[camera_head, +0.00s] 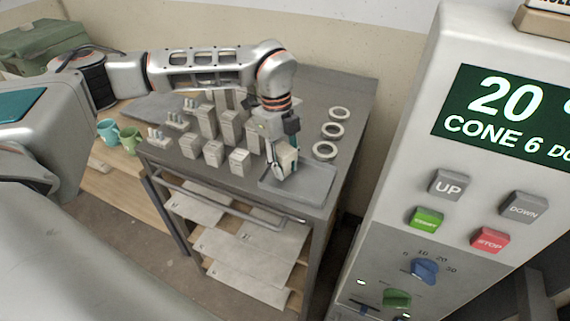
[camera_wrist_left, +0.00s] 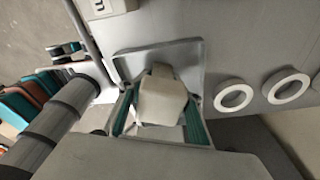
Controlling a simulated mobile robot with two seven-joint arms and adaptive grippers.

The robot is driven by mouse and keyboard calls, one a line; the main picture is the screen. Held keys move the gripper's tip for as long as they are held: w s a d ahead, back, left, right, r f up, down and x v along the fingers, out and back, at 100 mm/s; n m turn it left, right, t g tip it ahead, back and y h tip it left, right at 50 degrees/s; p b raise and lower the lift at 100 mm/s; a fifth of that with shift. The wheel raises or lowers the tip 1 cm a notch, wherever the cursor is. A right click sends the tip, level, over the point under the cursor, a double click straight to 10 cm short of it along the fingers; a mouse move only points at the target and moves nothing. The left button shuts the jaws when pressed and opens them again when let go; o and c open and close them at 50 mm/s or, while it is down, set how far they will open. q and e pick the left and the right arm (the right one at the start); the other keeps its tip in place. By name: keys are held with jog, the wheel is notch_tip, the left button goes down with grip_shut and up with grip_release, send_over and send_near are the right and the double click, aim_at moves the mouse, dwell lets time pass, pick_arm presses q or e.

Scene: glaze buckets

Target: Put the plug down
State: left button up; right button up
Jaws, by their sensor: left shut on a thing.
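The plug (camera_head: 287,157) is a cream block with sloped sides. My left gripper (camera_head: 281,164) is shut on it and points down over the near right part of the grey cart. In the left wrist view the plug (camera_wrist_left: 161,100) sits between the two teal-lined fingers (camera_wrist_left: 157,118). A shallow grey tray (camera_head: 318,183) lies below and around the plug; its rim also shows in the left wrist view (camera_wrist_left: 196,50). I cannot tell whether the plug touches the tray. My right gripper is not in view.
Several pale blocks (camera_head: 240,162) stand on the cart left of the gripper. Green and teal mugs (camera_head: 130,139) stand on a wooden bench at left. A control panel (camera_head: 470,130) rises at the right.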

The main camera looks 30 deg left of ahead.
pick_arm(q)
jog(key=shift+f, duration=0.1)
jog(key=o, duration=1.2)
jog(key=shift+o, duration=0.2)
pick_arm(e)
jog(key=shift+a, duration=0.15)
pick_arm(q)
jog(key=shift+r, duration=0.2)
jog(key=r, duration=0.3)
jog(key=a+r+b, duration=0.1)
jog(key=r, duration=0.7)
jog(key=shift+w+a, duration=0.25)
jog(key=shift+r, duration=0.4)
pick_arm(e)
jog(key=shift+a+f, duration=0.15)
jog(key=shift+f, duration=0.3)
